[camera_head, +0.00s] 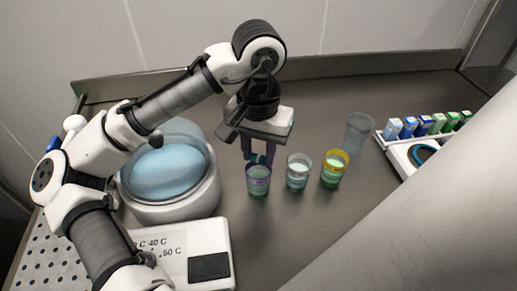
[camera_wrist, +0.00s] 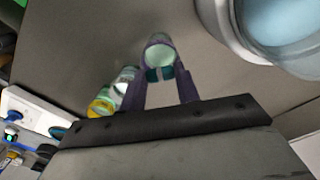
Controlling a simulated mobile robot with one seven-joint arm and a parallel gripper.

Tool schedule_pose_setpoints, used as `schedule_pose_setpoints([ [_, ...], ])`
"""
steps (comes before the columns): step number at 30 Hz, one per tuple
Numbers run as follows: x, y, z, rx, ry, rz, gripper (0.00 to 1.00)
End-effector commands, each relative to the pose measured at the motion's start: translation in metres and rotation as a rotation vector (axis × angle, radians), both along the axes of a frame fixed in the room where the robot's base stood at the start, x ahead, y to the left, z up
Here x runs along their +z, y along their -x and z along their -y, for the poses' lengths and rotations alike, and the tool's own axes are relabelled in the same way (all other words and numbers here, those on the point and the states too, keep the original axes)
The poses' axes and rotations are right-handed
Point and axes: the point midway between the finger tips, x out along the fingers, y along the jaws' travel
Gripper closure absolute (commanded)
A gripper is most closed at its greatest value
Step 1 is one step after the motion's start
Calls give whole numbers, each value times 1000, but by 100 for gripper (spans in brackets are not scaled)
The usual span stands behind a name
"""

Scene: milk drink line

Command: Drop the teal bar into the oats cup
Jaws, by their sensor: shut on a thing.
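My gripper (camera_head: 259,160) points down with its purple fingers shut on the teal bar (camera_wrist: 160,74). The bar spans the two fingertips. In the head view the bar (camera_head: 258,158) is just above or at the far rim of a purple-rimmed clear cup (camera_head: 258,182). In the wrist view this cup (camera_wrist: 158,52), with pale green contents, is right beyond the bar; I cannot tell whether they touch. A pale-rimmed cup (camera_head: 298,174) and a yellow-rimmed cup (camera_head: 335,170) stand to the right, both with greenish contents. No label shows which cup holds oats.
A round bath with blue liquid (camera_head: 165,165) stands left of the cups, behind a white unit (camera_head: 205,240) marked with temperatures. A taller clear cup (camera_head: 358,132) stands behind right. A white rack (camera_head: 395,142) holds blue and green cartons. The counter in front of the cups is clear.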

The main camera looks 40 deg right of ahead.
Motion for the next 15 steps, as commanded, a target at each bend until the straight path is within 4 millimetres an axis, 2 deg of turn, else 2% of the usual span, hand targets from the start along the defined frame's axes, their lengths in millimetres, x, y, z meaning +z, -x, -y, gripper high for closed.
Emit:
schedule_pose_setpoints([
  [4, 0, 0, 0, 0, 0, 0, 90],
  [5, 0, 0, 0, 0, 0, 0, 65],
  [10, 0, 0, 0, 0, 0, 0, 43],
  [15, 0, 0, 0, 0, 0, 0, 43],
])
